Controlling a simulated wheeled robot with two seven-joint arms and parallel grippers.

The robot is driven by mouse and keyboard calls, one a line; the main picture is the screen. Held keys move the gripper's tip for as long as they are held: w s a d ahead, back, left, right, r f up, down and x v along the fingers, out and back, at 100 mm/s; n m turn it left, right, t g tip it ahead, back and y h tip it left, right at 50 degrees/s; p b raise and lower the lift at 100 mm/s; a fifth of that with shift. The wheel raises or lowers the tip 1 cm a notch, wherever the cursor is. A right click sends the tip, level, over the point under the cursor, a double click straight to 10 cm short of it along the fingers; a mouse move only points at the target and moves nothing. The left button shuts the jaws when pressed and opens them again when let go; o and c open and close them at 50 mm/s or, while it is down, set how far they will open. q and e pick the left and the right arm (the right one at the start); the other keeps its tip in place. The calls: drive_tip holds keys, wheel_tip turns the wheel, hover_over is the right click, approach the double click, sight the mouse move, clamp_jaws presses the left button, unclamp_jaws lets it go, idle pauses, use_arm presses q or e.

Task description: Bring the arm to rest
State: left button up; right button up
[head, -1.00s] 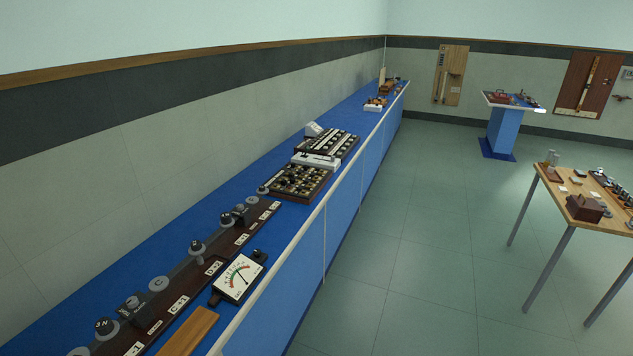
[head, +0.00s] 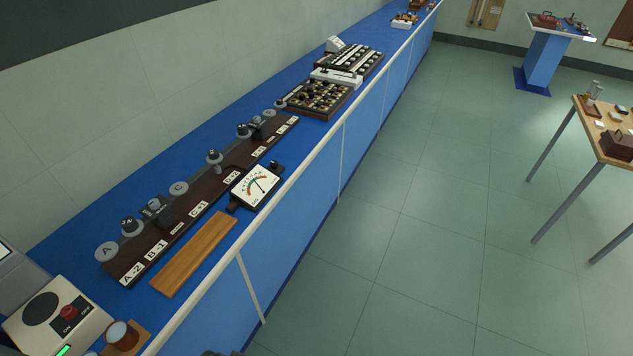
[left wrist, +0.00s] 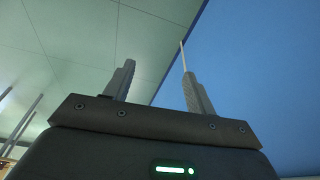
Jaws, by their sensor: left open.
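My left gripper (left wrist: 157,78) shows in the left wrist view with its two dark grey fingers spread apart. No object sits between the fingers. A thin pale line shows at the tip of the right-hand finger; I cannot tell what it is. The blue side of the bench (left wrist: 255,80) fills the right of that view, and the tiled floor (left wrist: 60,40) lies to the left. In the head view neither gripper can be made out; a small dark shape at the bottom edge is too cut off to name. My right gripper is not in view.
The long blue bench (head: 300,225) with a pale front rail carries a wooden strip (head: 195,255), a dial meter (head: 257,186), a dark labelled rail (head: 205,205) and a box with a red button (head: 58,318). A wooden table (head: 590,125) stands at right. Floor between is clear.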

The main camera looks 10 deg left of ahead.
use_arm(q)
drive_tip(key=s+a+f+b, duration=0.1)
drive_tip(key=s+f+b, duration=0.15)
drive_tip(key=f, duration=0.75)
drive_tip(key=s+f+b, duration=0.1)
drive_tip(key=s+f, duration=0.3)
drive_tip(key=f, duration=0.5)
drive_tip(key=s+a+f+g+b, duration=0.1)
drive_tip(key=s+a+f+b, duration=0.1)
drive_tip(key=s+f, duration=0.9)
drive_tip(key=shift+s+a+f+g+b, duration=0.15)
drive_tip(key=shift+s+g+b, duration=0.15)
drive_tip(key=shift+s+b, duration=0.3)
